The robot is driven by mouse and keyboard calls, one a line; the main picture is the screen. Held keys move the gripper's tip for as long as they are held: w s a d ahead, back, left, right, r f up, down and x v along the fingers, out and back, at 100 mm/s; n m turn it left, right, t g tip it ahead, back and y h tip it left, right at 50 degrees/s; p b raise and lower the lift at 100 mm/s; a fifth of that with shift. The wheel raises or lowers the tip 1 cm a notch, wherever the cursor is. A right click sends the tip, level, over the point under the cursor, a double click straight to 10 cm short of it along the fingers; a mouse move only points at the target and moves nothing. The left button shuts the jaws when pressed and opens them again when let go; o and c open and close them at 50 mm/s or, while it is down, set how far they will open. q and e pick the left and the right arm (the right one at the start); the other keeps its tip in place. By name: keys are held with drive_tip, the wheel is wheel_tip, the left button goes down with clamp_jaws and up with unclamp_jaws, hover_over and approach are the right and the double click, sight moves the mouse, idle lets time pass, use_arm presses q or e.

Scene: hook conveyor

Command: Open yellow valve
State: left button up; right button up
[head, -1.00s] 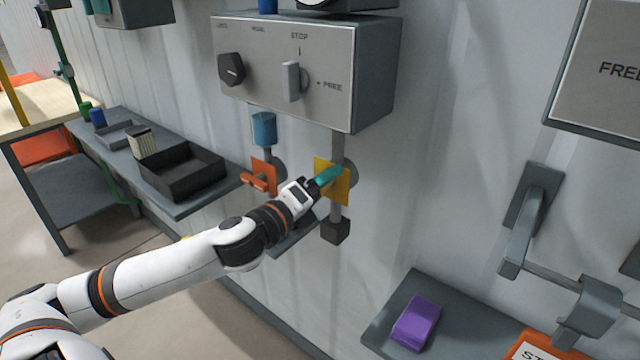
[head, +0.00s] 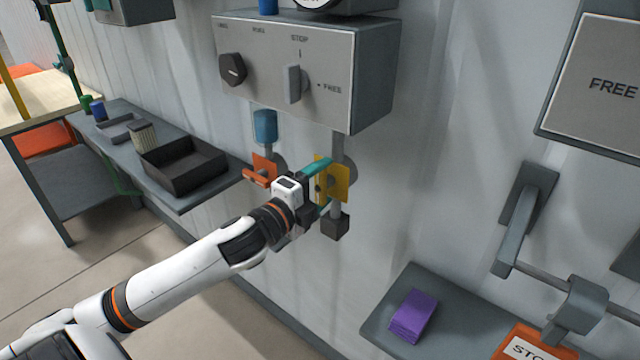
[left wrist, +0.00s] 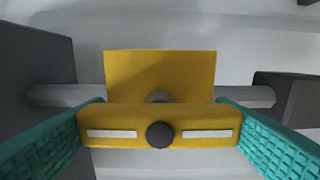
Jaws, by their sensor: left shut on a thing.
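The yellow valve sits on a vertical grey pipe below the control box. Its yellow plate (head: 341,183) shows in the head view, partly hidden by my left gripper (head: 322,185). The teal fingers of my left gripper (left wrist: 160,134) are shut on the handle's two ends. My right gripper is not in view.
An orange valve (head: 262,170) is close to the left. The grey control box (head: 372,80) is above. A shelf (head: 385,335) with a purple block (head: 413,316) is at lower right. A black tray (head: 185,170) stands on the left shelf.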

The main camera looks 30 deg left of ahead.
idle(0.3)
use_arm(q)
drive_tip(key=o, duration=1)
drive_tip(key=s+a+p, duration=0.1)
drive_tip(key=s, duration=1.1)
